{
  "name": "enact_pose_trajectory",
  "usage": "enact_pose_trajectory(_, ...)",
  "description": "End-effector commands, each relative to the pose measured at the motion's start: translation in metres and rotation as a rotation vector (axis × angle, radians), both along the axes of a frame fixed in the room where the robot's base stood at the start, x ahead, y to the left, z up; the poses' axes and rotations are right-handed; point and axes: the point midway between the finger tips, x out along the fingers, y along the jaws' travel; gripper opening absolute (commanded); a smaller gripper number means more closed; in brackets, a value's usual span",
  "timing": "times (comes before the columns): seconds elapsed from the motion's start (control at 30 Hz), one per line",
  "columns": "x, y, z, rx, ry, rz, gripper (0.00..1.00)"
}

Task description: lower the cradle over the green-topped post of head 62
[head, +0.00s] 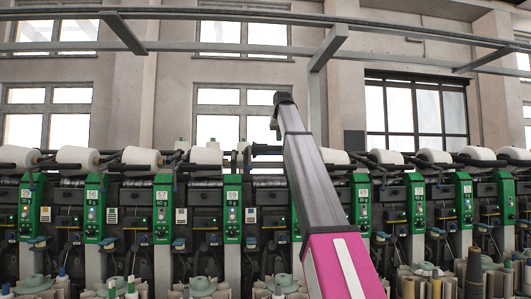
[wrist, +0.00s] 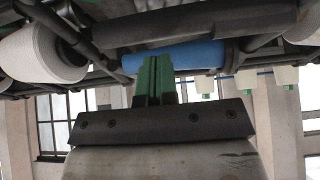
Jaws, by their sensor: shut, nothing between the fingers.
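My gripper (wrist: 154,66) shows green in the wrist view, its fingers together with nothing between them. The fingertips overlap the near edge of a blue roller or tube (wrist: 195,56); I cannot tell whether they touch it. A dark cradle-like frame (wrist: 190,30) crosses above that tube in the picture. In the head view, a gap in the row of white cones lies beside my arm's end, with a dark arm (head: 262,150) there. The green panel (head: 297,222) behind my arm is partly hidden. I cannot read 62 on any panel.
White cones (head: 141,156) sit along the row of heads in the head view. Another white cone (wrist: 42,52) is close at the left of the wrist view. An overhead rail (head: 240,48) crosses above the machine. Bobbins (head: 130,286) stand along the front.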

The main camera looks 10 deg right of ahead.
Motion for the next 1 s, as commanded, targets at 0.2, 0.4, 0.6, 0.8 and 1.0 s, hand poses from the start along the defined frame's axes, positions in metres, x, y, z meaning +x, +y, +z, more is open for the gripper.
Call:
enact_pose_trajectory(0.2,0.000,0.000,-0.004,0.000,0.000,0.000,0.00)
enact_pose_trajectory(0.4,-0.001,0.000,-0.014,0.000,0.000,0.000,0.00)
enact_pose_trajectory(0.6,-0.001,0.000,-0.024,0.000,0.000,0.000,0.00)
enact_pose_trajectory(0.8,0.000,0.000,-0.035,0.000,0.001,0.000,0.00)
enact_pose_trajectory(1.0,0.000,0.000,-0.046,0.000,0.002,0.000,0.00)
